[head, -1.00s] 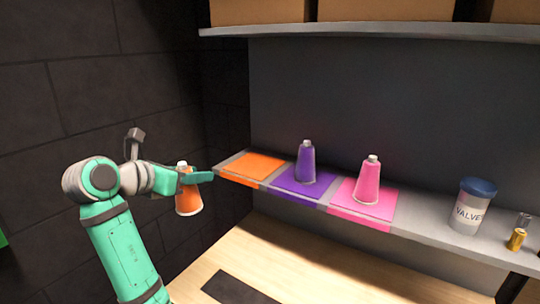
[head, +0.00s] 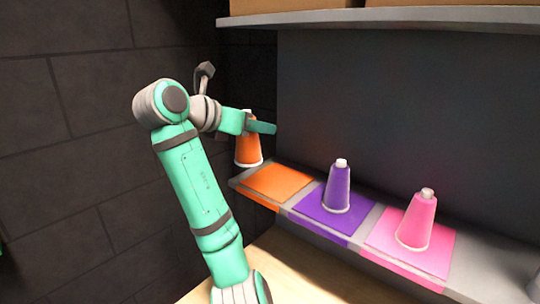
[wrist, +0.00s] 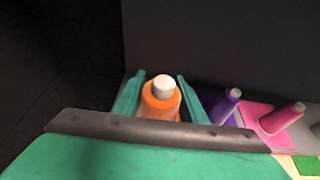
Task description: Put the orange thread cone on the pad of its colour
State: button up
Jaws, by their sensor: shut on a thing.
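The orange thread cone (head: 248,152) has a white top and a pale base rim. My gripper (head: 262,127) is shut on its upper part and holds it upright in the air. In the head view the cone appears just left of and above the empty orange pad (head: 277,180) at the left end of the shelf. In the wrist view the cone (wrist: 160,99) sits between the two green fingers (wrist: 160,92). The orange pad cannot be made out in the wrist view.
A purple cone (head: 337,187) stands on the purple pad (head: 310,208), right beside the orange pad. A pink cone (head: 417,222) stands on the pink pad (head: 440,248). An upper shelf (head: 400,17) with boxes overhangs at the back. A dark brick wall (head: 70,120) is at left.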

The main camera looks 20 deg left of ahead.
jog(key=w+f, duration=0.6)
jog(key=f, duration=0.1)
jog(key=w+f, duration=0.3)
jog(key=shift+w+f, duration=0.2)
jog(key=shift+f, duration=0.15)
jog(key=shift+d, duration=0.3)
jog(key=shift+s+a+f, duration=0.15)
jog(key=shift+a, duration=0.15)
jog(key=o, duration=1.2)
